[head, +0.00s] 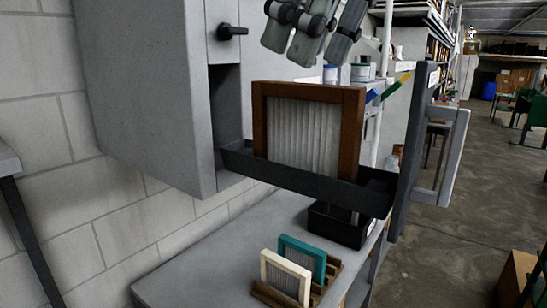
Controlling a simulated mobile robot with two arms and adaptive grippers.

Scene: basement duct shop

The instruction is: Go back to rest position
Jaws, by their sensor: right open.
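My right gripper (308,42) hangs at the top centre of the head view, fingers down and apart, with nothing between them. It is above a brown-framed pleated filter (305,134) and clear of it. The filter stands upright in a dark pull-out tray (290,178) that sticks out of a grey cabinet (145,85). The tray's tall front panel (411,150), with a grey handle, is at its right end. My left gripper is not in view.
Below the tray is a grey bench (205,262) with a black bin (340,226) and a wooden rack (328,277) holding a teal-framed filter (303,256) and a cream-framed filter (284,277). Shelves stand behind. Open concrete floor (440,240) lies at the right.

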